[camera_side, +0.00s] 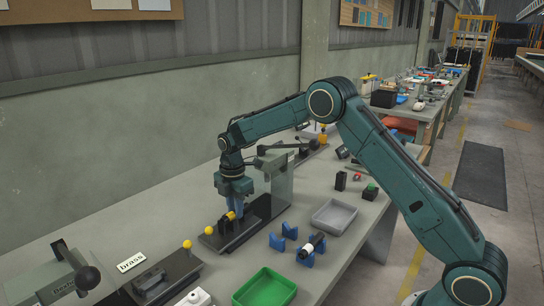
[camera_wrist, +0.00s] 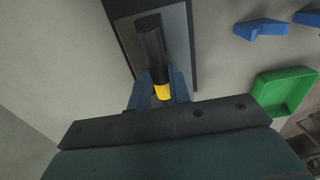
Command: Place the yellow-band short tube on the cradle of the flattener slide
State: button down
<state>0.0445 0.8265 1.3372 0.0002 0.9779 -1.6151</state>
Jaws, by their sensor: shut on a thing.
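My gripper (camera_side: 236,208) points down over the dark slide plate of the flattener (camera_side: 211,240), in front of the press frame (camera_side: 279,180). Its blue fingers are shut on the yellow-band short tube (camera_side: 231,216). In the wrist view the yellow band (camera_wrist: 162,91) shows between the fingertips (camera_wrist: 158,84), with a dark cylindrical part (camera_wrist: 151,42) beyond it over the plate (camera_wrist: 123,31). The cradle is largely hidden by the tube and fingers, so I cannot tell whether the tube touches it. A yellow knob (camera_side: 208,230) stands at the plate's near end.
Another tube (camera_side: 318,239) lies among blue V-shaped supports (camera_side: 277,242). A green tray (camera_side: 265,289) and a grey tray (camera_side: 335,217) stand to the right. A second machine (camera_side: 60,275) and a "brass" label (camera_side: 131,262) are at lower left. The bench between slide and supports is clear.

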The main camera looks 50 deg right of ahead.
jog(key=shift+f, duration=0.1)
jog(key=c, duration=1.3)
grip_release()
notch_tip(320, 180, up, 12)
